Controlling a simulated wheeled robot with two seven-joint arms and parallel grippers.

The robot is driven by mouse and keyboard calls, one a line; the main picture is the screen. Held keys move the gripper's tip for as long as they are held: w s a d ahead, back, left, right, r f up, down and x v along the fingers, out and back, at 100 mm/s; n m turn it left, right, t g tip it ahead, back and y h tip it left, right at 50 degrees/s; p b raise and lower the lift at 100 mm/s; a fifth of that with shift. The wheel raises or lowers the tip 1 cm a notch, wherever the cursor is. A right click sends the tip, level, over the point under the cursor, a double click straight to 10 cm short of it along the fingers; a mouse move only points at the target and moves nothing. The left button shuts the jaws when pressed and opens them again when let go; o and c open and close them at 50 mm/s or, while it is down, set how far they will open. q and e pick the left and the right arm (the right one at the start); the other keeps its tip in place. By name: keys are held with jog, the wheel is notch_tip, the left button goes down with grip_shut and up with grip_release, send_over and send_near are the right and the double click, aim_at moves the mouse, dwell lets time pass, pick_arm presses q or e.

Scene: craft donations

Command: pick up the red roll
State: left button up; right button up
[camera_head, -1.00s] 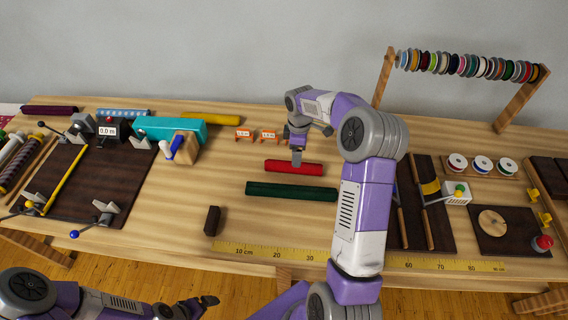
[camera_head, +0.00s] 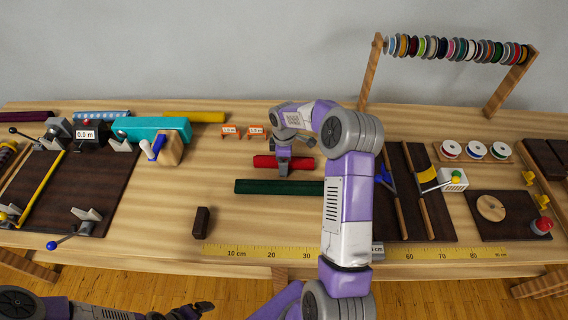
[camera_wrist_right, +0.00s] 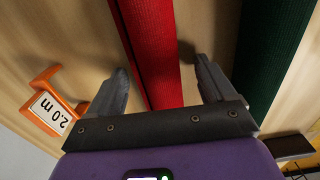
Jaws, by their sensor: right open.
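The red roll (camera_head: 303,164) lies on the wooden table, behind a longer dark green roll (camera_head: 255,187). My right gripper (camera_head: 283,170) is over the middle of the red roll and hides part of it. In the right wrist view, the red roll (camera_wrist_right: 150,45) runs between the two open fingers of my right gripper (camera_wrist_right: 161,72), one on each side. The dark green roll (camera_wrist_right: 270,45) is outside the right-hand finger there. My left gripper (camera_head: 195,310) is low at the bottom edge, in front of the table, and its jaws are unclear.
Small orange stands with length labels (camera_head: 231,132) are behind the red roll; one shows close to the left finger in the wrist view (camera_wrist_right: 50,103). A dark block (camera_head: 201,222) and a yellow ruler (camera_head: 236,253) lie nearer the front. Bare table is left of the rolls.

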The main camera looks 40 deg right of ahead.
jog(key=c, duration=1.2)
jog(key=shift+r, duration=0.1)
notch_tip(320, 180, up, 10)
jog(key=shift+p, duration=1.2)
